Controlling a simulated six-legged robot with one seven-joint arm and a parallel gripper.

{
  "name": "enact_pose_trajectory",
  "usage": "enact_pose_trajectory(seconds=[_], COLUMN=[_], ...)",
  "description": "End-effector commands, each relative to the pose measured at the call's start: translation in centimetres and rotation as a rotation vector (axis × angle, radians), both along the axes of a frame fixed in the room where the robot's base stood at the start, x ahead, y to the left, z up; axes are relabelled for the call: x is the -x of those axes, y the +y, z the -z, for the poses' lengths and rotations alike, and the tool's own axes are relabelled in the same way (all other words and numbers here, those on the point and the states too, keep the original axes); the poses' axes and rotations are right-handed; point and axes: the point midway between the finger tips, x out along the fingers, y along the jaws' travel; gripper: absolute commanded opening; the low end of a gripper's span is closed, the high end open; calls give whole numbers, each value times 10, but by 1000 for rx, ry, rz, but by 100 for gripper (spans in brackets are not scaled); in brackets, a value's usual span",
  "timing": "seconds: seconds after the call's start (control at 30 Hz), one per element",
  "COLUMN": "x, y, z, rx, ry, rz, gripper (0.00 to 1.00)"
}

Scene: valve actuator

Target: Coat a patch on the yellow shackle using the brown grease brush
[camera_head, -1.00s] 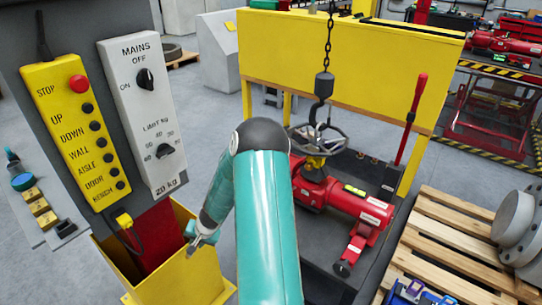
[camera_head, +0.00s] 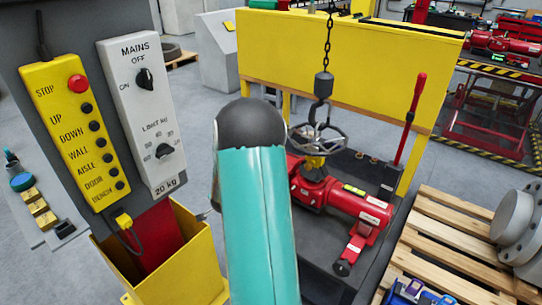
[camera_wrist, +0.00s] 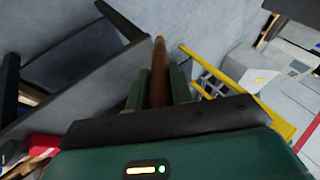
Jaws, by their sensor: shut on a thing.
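My gripper (camera_wrist: 160,82) shows in the wrist view with its two green fingers shut on the brown grease brush (camera_wrist: 159,66). The brush points away from the palm, and its brown shaft ends in a lighter tip. In the head view my teal arm hides the gripper and the brush. A yellow part (camera_head: 316,163) shows under the handwheel of the red valve actuator; I cannot tell whether it is the shackle. The dark hook (camera_head: 323,88) hangs on a chain above the handwheel (camera_head: 318,138).
A yellow beam (camera_head: 350,65) stands behind the actuator (camera_head: 345,203). A control panel (camera_head: 75,135) and an open yellow bin (camera_head: 180,275) are at left. A wooden pallet (camera_head: 450,250) lies at right. Grey floor shows between them.

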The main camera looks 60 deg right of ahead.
Motion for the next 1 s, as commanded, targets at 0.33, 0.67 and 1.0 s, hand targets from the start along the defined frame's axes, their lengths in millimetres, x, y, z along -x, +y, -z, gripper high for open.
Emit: enact_pose_trajectory(seconds=[0.33, 0.67, 1.0], x=[23, 46, 80], y=[-36, -61, -91], z=[-46, -81, -137], rx=[96, 163, 262], ry=[-9, 1, 25], rz=[229, 389, 585], gripper=[0, 0, 0])
